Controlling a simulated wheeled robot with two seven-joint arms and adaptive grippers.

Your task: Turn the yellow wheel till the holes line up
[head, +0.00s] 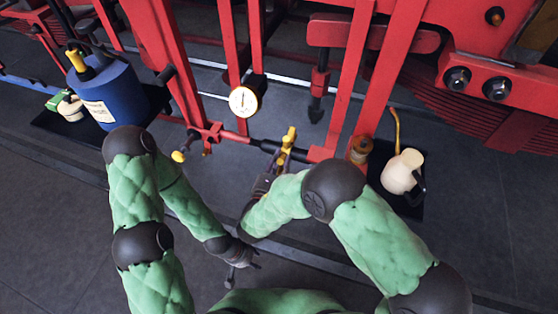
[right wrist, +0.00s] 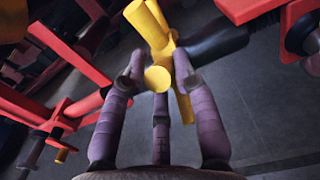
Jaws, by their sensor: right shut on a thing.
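The yellow wheel (head: 288,146) sits on a dark shaft by the red frame in the middle of the head view. In the right wrist view the wheel (right wrist: 158,79) shows a round hub end and thick yellow bars. My right gripper (head: 272,172) has its purple fingers around the hub and is shut on the wheel; the fingers also show in the right wrist view (right wrist: 158,88). My left gripper (head: 243,262) hangs low and apart from the wheel, small and dark, so its finger state is unclear. I cannot make out the holes.
A round white gauge (head: 243,101) is on the red frame left of the wheel. A blue canister (head: 112,95) stands on a dark tray at left. A cream jug (head: 402,172) stands at right. Red bars rise close behind the wheel. The grey floor at lower left is clear.

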